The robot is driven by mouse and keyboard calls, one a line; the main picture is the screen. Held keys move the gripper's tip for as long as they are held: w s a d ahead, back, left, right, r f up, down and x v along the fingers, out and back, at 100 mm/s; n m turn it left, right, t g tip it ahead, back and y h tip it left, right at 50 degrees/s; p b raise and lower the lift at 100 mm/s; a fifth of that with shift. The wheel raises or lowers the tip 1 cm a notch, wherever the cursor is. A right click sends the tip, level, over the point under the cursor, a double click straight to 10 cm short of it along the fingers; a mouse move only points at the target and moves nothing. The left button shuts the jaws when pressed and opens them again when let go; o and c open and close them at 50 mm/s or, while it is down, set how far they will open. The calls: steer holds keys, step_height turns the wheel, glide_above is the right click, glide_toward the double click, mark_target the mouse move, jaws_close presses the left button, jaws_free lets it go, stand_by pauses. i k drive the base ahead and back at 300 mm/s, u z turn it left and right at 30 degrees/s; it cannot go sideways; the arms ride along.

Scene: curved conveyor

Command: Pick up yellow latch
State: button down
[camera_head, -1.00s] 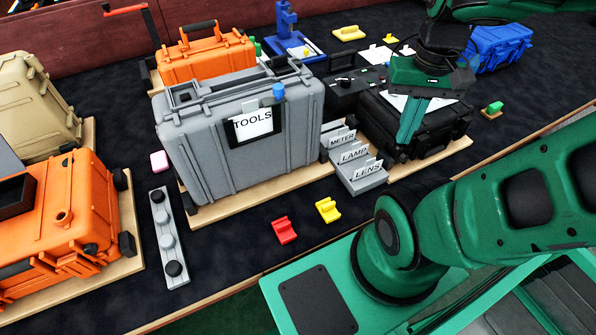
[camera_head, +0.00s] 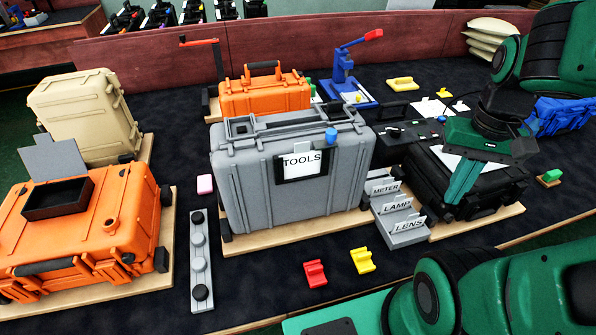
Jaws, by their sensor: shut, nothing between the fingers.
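A small yellow latch (camera_head: 362,261) lies on the dark table near the front edge, in front of the grey label holder. A similar red latch (camera_head: 315,274) lies just to its left. My gripper (camera_head: 455,198) is shut and empty, pointing down over the black case (camera_head: 485,203) on the right. It is to the right of and farther back than the yellow latch, and apart from it. Other yellow pieces, a larger one (camera_head: 402,84) and a small one (camera_head: 444,93), lie at the back.
A grey TOOLS case (camera_head: 240,190) stands left of the label holder (camera_head: 405,238). A blue press (camera_head: 343,72) and a blue case (camera_head: 565,115) stand farther back. My green arm fills the lower right.

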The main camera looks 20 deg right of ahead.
mark_target(361, 258)
steer(key=k, duration=1.3)
steer(key=z, duration=0.2)
steer(key=i, duration=0.6)
steer(key=z, duration=0.35)
